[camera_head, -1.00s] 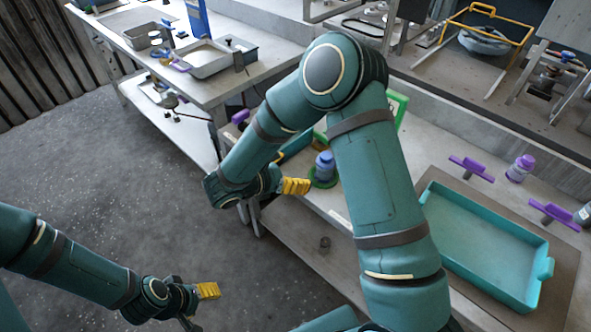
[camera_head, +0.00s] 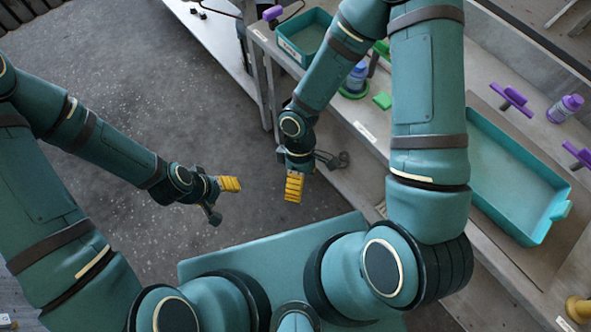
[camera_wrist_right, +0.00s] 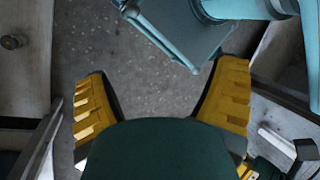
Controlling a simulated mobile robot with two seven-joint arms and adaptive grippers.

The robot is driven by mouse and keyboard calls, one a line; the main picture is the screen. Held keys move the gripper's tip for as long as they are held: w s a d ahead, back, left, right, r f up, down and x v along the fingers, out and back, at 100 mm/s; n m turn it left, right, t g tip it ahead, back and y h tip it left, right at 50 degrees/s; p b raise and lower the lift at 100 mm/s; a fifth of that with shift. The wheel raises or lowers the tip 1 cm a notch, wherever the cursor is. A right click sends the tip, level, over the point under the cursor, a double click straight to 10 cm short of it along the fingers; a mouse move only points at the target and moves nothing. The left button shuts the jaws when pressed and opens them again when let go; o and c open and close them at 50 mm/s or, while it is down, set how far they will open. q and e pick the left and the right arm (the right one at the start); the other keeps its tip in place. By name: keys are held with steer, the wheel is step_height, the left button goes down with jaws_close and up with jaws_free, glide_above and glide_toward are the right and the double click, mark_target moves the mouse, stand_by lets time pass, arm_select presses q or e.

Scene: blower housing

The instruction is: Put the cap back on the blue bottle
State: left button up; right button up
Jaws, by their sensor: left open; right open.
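The blue bottle (camera_head: 356,78) stands upright on a round green base (camera_head: 353,93) on the bench, partly behind my right arm. Whether its top is capped is too small to tell, and I cannot identify a loose cap. My right gripper (camera_head: 314,175) is open and empty, low in front of the bench and well apart from the bottle. In the right wrist view its yellow fingers (camera_wrist_right: 165,100) are spread wide with only floor between them. My left gripper (camera_head: 224,200) is open and empty over the floor, left of the right one.
A teal tray (camera_head: 500,205) lies on the bench at right, near purple-handled pieces (camera_head: 512,99) and a purple bottle (camera_head: 565,107). A smaller teal bin (camera_head: 290,48) and a green block (camera_head: 382,100) are near the blue bottle. The floor (camera_head: 150,70) at left is clear.

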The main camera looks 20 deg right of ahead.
steer(key=w+m+t+y, duration=0.1)
steer(key=m+t, duration=0.1)
steer(key=m, duration=0.2)
steer(key=w+f+m+t+y, duration=0.1)
steer(key=m+t, duration=0.1)
steer(key=m, duration=0.2)
steer(key=w+f+m+t+y, duration=0.1)
steer(key=w+m+t, duration=0.1)
steer(key=m, duration=0.2)
steer(key=shift+w+a+t, duration=0.1)
steer(key=shift+a+t, duration=0.1)
steer(key=shift+t, duration=0.1)
steer(key=shift+d, duration=0.1)
